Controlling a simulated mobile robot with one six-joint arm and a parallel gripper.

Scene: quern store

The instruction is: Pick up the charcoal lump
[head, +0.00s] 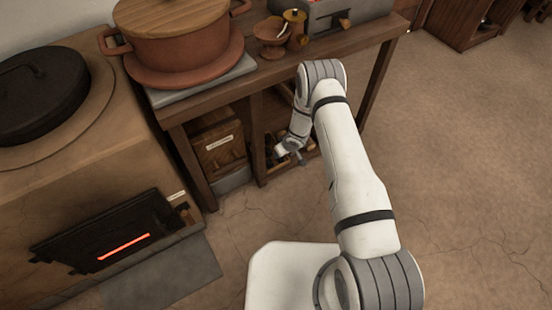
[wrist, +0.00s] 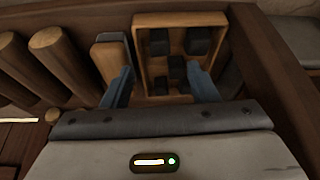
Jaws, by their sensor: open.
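Several dark, blocky lumps that look like charcoal lie in a shallow wooden box (wrist: 142,70) in the wrist view. One charcoal lump (wrist: 177,67) lies near the middle of the box, between the lines of my fingers. Others lie at the box's far side and its near side. My gripper (wrist: 161,78) is open, with its two blue-grey fingers apart at the near part of the box and nothing held between them. In the head view my gripper (head: 289,156) reaches in under the wooden table; the lumps cannot be made out there.
In the wrist view, wooden logs (wrist: 58,50) and a wooden block with a grey top (wrist: 111,55) stand left of the box. The table (head: 287,64) bears a terracotta pot (head: 172,42) overhead. A labelled wooden crate (head: 218,143) stands left of my gripper.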

